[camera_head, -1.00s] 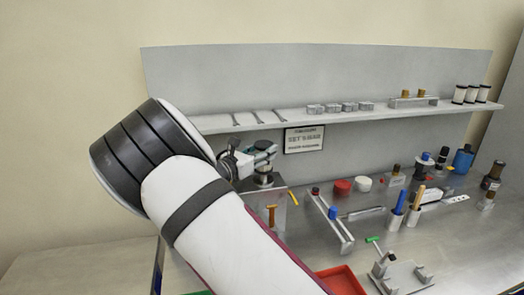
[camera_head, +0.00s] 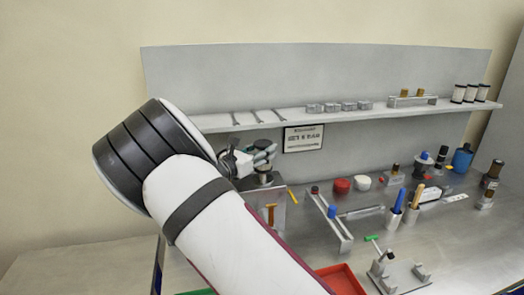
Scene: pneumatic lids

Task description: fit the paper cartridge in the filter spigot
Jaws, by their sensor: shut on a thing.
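My gripper (camera_head: 264,157) is at the left of the bench, just below the shelf, partly hidden by my own arm. It is shut on a small pale cylinder (camera_head: 264,168), which looks like the paper cartridge; only a little of it shows. The cylinder is directly over a dark round seat (camera_head: 265,179) on top of a grey metal block (camera_head: 282,208), which looks like the filter spigot. Whether the cylinder touches the seat or how deep it sits cannot be told at this size.
Several white cylinders with black ends (camera_head: 471,93) stand on the shelf (camera_head: 375,115) at the right. A sign (camera_head: 303,138) hangs below the shelf. A rail fixture (camera_head: 329,219), red and white caps (camera_head: 342,186), screwdrivers and a red tray (camera_head: 341,279) lie to the right.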

